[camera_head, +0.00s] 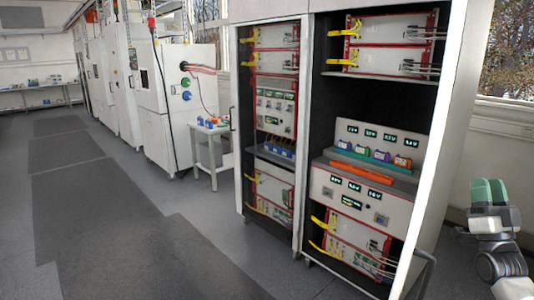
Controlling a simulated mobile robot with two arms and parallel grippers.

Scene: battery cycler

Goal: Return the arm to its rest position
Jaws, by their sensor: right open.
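My right gripper (489,192) is at the right edge of the head view, with green fingertips pointing up. It is open and empty, and its fingers overlap from this angle. It is apart from the white battery cycler cabinet (455,130), to the right of its side wall. The rest of my right arm runs out of the picture at the lower right. My left gripper is not in the picture.
The cabinet's right bay has a shelf (402,184) with several coloured battery blocks and an orange bar (361,173). A small white table (210,139) stands left of the cabinet. Large white machines (163,100) line the wall. The grey floor (110,220) at left is clear.

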